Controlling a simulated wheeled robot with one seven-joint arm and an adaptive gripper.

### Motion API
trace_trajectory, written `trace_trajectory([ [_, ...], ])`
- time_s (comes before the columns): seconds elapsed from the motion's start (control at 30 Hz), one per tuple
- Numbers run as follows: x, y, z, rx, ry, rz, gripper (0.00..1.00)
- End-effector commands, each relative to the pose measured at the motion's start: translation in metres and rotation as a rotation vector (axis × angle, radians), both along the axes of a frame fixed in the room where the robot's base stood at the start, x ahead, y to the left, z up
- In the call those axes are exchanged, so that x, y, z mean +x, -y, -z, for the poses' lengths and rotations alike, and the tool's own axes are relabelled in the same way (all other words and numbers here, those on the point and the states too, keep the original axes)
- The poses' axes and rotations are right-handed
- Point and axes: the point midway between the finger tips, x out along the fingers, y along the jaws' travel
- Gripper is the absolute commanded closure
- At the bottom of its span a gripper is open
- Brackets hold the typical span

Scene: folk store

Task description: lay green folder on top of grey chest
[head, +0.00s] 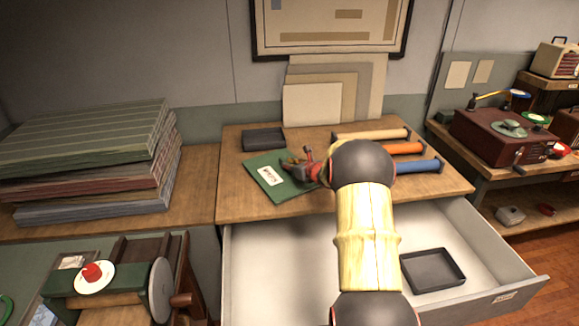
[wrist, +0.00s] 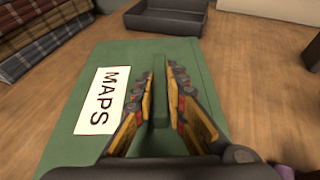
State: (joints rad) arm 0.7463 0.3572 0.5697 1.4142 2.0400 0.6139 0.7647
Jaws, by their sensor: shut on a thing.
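The green folder (head: 279,176) with a white label lies flat at, or just over, the wooden top; I cannot tell if it is touching. The label reads MAPS in the wrist view, where the folder (wrist: 110,75) fills the middle. My gripper (head: 306,166) is at the folder's right part. In the wrist view my gripper (wrist: 158,88) has its fingers on either side of a raised green strip on the folder and is shut on it. The grey chest seems to be the unit under this wooden top, with a pale grey open drawer (head: 262,262).
A dark tray (head: 264,139) lies behind the folder. Orange (head: 393,148) and blue (head: 418,166) rolls and a pale roll (head: 372,134) lie to the right. Stacked cloth (head: 85,150) stands left. Another dark tray (head: 432,268) sits in the drawer. Bare wood shows left of the folder.

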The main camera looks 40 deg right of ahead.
Motion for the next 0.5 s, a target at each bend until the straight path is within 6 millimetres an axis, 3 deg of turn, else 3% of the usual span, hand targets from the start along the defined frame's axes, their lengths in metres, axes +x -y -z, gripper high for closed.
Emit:
trace_trajectory([
  [0.07,0.0001,0.0001,0.0022,0.000,0.001,0.000,1.00],
  [0.1,-0.0002,0.0000,0.0040,0.000,-0.001,0.000,0.86],
  [0.4,-0.0002,0.0000,0.0028,0.000,-0.001,0.000,0.69],
  [0.5,-0.0002,0.0000,0.0029,0.000,-0.001,0.000,0.69],
])
